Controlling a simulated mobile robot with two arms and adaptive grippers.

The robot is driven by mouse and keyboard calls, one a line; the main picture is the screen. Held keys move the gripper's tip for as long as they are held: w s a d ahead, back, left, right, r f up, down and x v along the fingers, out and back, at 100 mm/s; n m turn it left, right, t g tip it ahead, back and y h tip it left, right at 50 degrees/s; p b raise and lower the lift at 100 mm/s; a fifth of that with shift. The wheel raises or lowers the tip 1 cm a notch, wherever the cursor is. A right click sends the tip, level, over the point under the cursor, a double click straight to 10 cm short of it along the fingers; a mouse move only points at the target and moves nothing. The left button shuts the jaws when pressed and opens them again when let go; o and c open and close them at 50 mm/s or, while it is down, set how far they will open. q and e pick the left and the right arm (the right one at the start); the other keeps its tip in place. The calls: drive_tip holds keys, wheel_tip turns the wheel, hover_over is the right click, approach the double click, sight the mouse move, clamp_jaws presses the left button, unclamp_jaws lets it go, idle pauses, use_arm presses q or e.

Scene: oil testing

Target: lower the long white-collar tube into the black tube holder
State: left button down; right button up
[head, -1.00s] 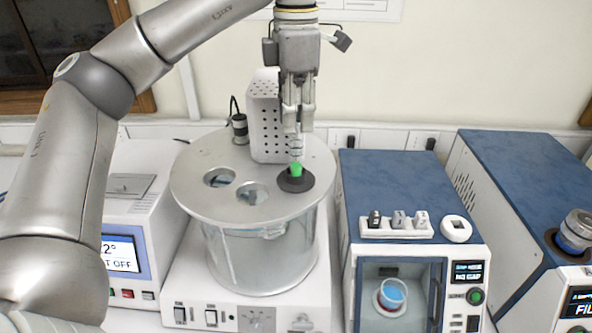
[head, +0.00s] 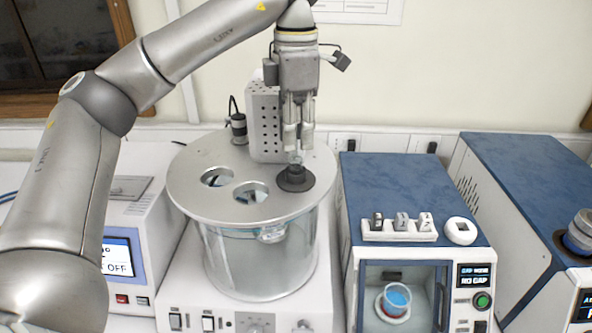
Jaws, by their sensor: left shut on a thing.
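My left gripper (head: 298,146) is shut just above the lid of the round glass bath, pointing straight down. A short, pale, glassy bit of the long white-collar tube (head: 295,158) shows below its fingertips. The black tube holder (head: 296,181) is a dark ring with a raised middle, set at the right of the metal lid. The tube's visible end meets the holder's top, directly under the gripper. The rest of the tube is hidden, and I cannot tell how deep it sits. My right gripper is not in view.
The metal lid (head: 205,205) has two open holes left of the holder. A perforated grey box (head: 265,120) stands close behind the gripper. A blue-topped machine (head: 390,185) with small white parts on top stands to the right. A white screen unit (head: 150,245) stands at left.

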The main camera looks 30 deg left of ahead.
use_arm(q)
drive_tip(key=shift+f+b, duration=1.4)
drive_tip(key=shift+f, duration=0.6)
